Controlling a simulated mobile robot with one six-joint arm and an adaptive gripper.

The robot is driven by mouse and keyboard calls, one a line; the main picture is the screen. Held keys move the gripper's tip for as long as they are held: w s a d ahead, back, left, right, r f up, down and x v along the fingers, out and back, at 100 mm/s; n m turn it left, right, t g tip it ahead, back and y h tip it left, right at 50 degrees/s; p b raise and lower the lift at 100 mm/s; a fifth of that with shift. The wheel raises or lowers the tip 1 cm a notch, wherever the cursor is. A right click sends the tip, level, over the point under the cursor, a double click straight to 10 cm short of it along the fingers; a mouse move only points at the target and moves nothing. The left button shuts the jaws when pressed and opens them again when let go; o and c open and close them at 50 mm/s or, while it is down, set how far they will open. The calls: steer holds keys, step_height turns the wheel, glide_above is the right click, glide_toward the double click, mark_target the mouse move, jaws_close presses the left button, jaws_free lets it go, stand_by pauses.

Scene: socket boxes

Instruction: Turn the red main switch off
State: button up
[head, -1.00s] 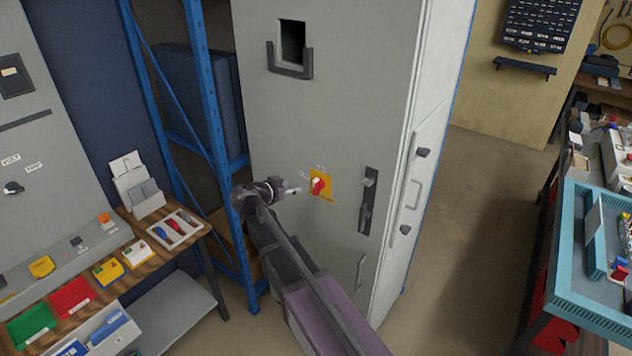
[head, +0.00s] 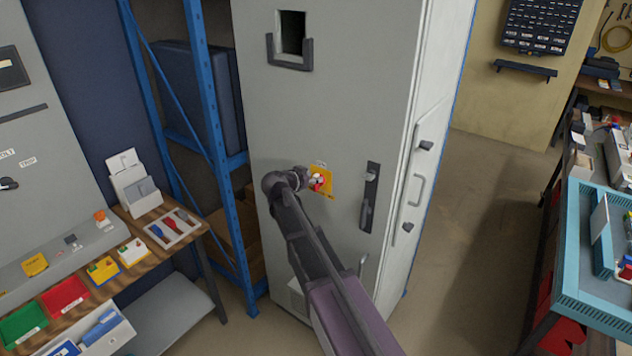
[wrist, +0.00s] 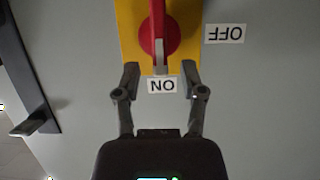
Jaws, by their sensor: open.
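The red main switch (wrist: 158,30) is a rotary handle on a yellow plate (wrist: 128,20) on the grey cabinet door. In the wrist view its pale-tipped end points at the ON label (wrist: 162,86), and the OFF label (wrist: 224,33) is off to the right. The label text appears upside down. In the head view the switch (head: 319,181) is partly hidden by my gripper. My gripper (wrist: 161,72) is open, with one fingertip on each side of the handle's pale tip. I cannot tell whether the fingers touch it.
The tall grey cabinet (head: 330,110) carries a black door handle (head: 369,196) right of the switch. A blue rack (head: 215,130) stands to its left, with a wooden bench (head: 190,240) holding coloured bins. Clear floor (head: 480,230) lies to the right.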

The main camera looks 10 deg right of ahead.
steer(key=shift+x, duration=1)
jaws_close()
